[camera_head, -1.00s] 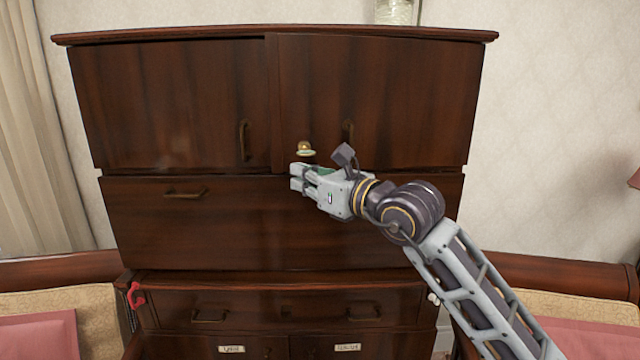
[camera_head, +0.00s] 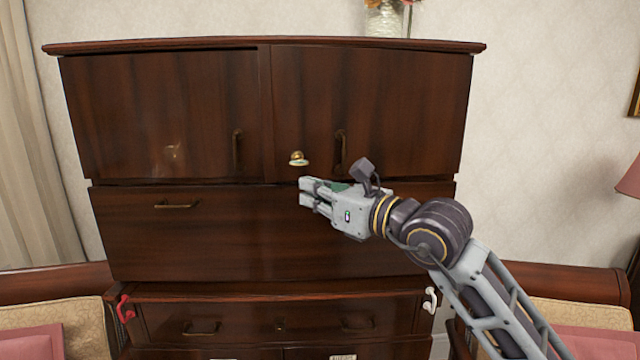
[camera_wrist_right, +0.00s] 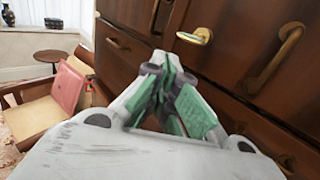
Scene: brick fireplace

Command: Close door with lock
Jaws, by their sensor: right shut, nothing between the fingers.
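The dark wooden cabinet has a left door (camera_head: 165,110) and a right door (camera_head: 400,110) at the top, and both look closed or nearly so. A brass lock latch (camera_head: 298,158) sits on the right door near the seam; it also shows in the right wrist view (camera_wrist_right: 196,37). A brass handle (camera_head: 341,152) is on the right door and another handle (camera_head: 237,150) on the left door. My right gripper (camera_head: 304,193) is shut and empty, just below the latch and apart from it, in front of the upper drawer. My left gripper is not in view.
Drawers with handles lie below the doors, including the wide drawer (camera_head: 200,235). A red hook (camera_head: 125,308) and a white hook (camera_head: 430,300) hang at the lower sides. A glass vase (camera_head: 388,20) stands on top. Cushioned seats flank the cabinet.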

